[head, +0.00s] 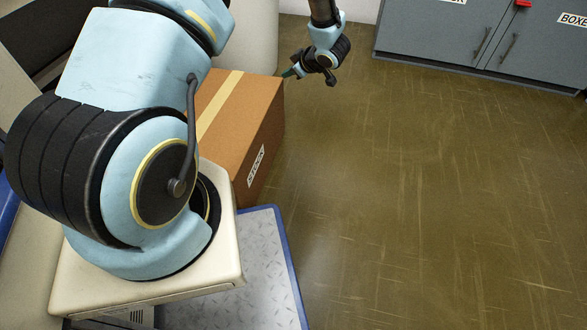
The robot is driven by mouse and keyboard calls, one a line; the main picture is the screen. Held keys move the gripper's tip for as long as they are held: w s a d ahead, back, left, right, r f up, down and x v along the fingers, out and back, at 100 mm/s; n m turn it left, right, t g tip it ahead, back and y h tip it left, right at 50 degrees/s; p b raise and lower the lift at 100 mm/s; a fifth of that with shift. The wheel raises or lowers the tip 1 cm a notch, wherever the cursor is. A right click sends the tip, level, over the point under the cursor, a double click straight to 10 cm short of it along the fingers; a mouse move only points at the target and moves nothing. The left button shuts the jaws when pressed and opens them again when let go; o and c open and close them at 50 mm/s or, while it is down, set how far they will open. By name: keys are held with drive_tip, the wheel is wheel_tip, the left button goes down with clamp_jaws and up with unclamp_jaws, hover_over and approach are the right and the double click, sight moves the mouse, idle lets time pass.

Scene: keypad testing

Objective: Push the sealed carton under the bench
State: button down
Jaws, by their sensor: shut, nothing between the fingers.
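The sealed carton (268,135) is a brown box with a pale tape strip along its top and a white "STOCK" label on its side. It stands on the floor left of centre, and my arm hides its left part. My gripper (290,73) is at the far right corner of the carton, close to its top edge. The fingers are shut and look empty; I cannot tell if they touch the carton. I cannot make out a bench in this view.
Grey cabinets (430,42) with white labels and dark handles stand along the back right. A red item (523,3) shows at the top edge. The brown floor (410,200) right of the carton is wide and clear. A pale rounded surface (256,35) rises behind the carton.

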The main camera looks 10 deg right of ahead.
drive_tip(key=s+f+n+y+b, duration=0.1)
drive_tip(key=s+f+b, duration=0.1)
drive_tip(key=f, duration=0.5)
drive_tip(key=s+f+n+y+b, duration=0.1)
drive_tip(key=s+f+y+b, duration=0.15)
drive_tip(key=f, duration=0.35)
drive_tip(key=n+g+y+b, duration=0.1)
drive_tip(key=g+y+b, duration=0.2)
drive_tip(key=b, duration=0.3)
approach(266, 152)
wheel_tip(266, 152, down, 4)
drive_tip(key=w+a, duration=0.2)
drive_tip(key=a, duration=0.1)
drive_tip(key=w+a, duration=0.1)
drive_tip(key=a, duration=0.1)
drive_tip(key=shift+r, duration=0.1)
drive_tip(key=w+a+p, duration=0.1)
drive_tip(key=w+a, duration=0.2)
drive_tip(key=a, duration=0.4)
drive_tip(key=w+a+p, duration=0.2)
drive_tip(key=w+a, duration=0.2)
drive_tip(key=a, duration=0.3)
drive_tip(key=shift+w, duration=0.35)
drive_tip(key=shift+a, duration=0.15)
